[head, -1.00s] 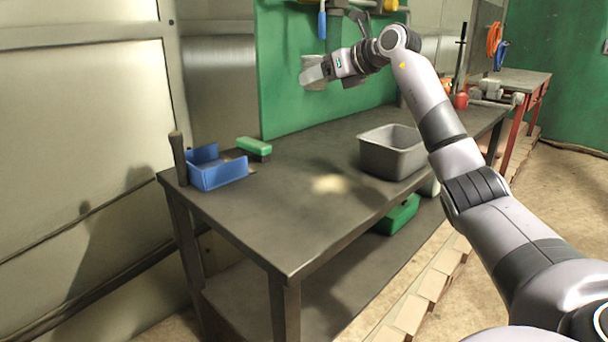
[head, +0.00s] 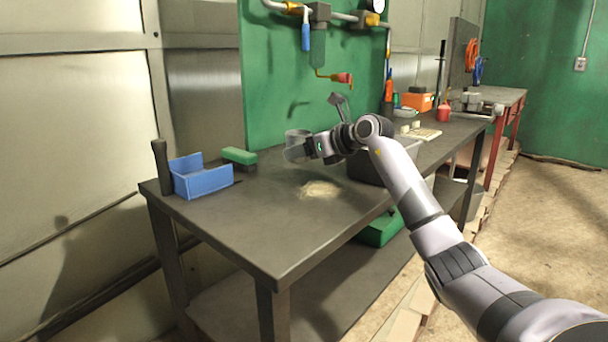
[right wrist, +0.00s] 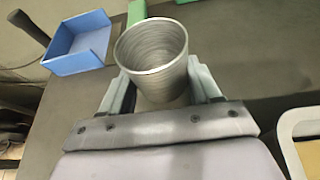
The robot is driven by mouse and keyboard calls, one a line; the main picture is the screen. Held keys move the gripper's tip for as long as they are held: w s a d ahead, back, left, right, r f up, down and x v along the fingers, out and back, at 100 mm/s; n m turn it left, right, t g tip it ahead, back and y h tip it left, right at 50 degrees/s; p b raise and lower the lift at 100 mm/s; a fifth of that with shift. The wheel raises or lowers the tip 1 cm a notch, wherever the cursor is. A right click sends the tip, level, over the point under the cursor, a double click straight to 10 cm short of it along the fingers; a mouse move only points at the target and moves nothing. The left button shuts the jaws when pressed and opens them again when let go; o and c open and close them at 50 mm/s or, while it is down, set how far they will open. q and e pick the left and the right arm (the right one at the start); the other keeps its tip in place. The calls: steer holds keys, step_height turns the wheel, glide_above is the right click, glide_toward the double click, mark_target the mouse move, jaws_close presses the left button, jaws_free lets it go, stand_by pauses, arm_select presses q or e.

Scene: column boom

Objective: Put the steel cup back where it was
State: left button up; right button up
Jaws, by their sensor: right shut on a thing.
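The steel cup (head: 297,136) is a grey, ribbed, open-topped cup over the far part of the dark workbench (head: 262,226). My right gripper (head: 297,152) is shut around it, with a finger on each side. In the right wrist view the cup (right wrist: 152,48) stands roughly upright between the fingers of my right gripper (right wrist: 160,88), and it looks empty. I cannot tell whether its base touches the bench. My left gripper is not in view.
A blue bin (head: 203,180) and a green-topped block (head: 239,157) are left of the cup. A pale pile (head: 320,190) lies in front of it. A grey metal tray (head: 368,170) sits to the right, partly behind my arm. The bench's front left is clear.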

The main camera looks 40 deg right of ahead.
mark_target(304, 181)
steer(key=shift+f, duration=0.6)
step_height(304, 181, down, 3)
steer(key=shift+r+b, duration=0.15)
steer(key=shift+b, duration=0.3)
steer(key=shift+f, duration=0.45)
steer(key=o, duration=1.1)
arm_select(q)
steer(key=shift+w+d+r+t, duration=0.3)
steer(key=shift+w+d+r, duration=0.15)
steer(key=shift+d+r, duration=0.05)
